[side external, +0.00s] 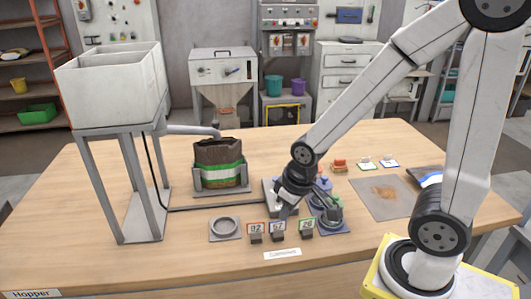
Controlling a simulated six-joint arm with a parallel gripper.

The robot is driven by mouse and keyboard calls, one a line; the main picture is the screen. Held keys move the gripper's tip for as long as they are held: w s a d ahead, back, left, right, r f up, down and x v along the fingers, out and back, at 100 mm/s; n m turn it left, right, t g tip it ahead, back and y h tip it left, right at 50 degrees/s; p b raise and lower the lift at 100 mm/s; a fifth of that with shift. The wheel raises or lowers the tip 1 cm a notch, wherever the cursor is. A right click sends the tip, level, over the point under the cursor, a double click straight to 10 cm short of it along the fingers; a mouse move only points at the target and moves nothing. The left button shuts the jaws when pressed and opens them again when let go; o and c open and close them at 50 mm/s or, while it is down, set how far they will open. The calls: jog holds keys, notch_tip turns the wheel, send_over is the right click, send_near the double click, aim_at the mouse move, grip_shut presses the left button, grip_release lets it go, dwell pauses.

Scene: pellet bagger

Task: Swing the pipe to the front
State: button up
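A grey pipe (190,130) comes out from the right side of the white hopper (115,85) and runs to the right. Its end bends down over the back of the open brown bag (215,153), which has a green and white band. My gripper (282,212) points down near the front middle of the table, right of the bag and well apart from the pipe. It is just above or behind the small numbered blocks (278,230). Its fingers are small and dark here, and I cannot tell whether they are open or hold anything.
The bag stands in a grey holder (222,191). A dark cable runs from the hopper stand (128,185) toward my gripper. A grey mat (385,196) lies at right.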

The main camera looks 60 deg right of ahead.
jog(key=o, duration=0.7)
jog(key=shift+w+d+m, duration=0.1)
jog(key=shift+w+m, duration=0.15)
jog(key=shift+m, duration=0.05)
jog(key=w+d+r+m+t+y, duration=0.1)
jog(key=w+d+m+y, duration=0.15)
jog(key=w+m, duration=0.55)
jog(key=w+d+r+m+y, duration=0.2)
jog(key=w+d+m, duration=0.1)
jog(key=w+m, duration=0.5)
jog(key=w+d+r+m+t+y, duration=0.1)
jog(key=w+d+r+m+t, duration=0.2)
jog(key=w+d+m, duration=0.2)
jog(key=w+d+r+m+t+y, duration=0.2)
jog(key=w+d+r+m+t, duration=0.1)
jog(key=w+d+m, duration=0.3)
jog(key=shift+d+r+m+t, duration=0.2)
jog(key=shift+d+m+t, duration=0.7)
jog(key=shift+d, duration=0.35)
jog(key=shift+w, duration=0.2)
jog(key=x, duration=0.7)
jog(key=shift+a+f, duration=0.2)
jog(key=shift+a, duration=0.1)
jog(key=shift+w, duration=0.15)
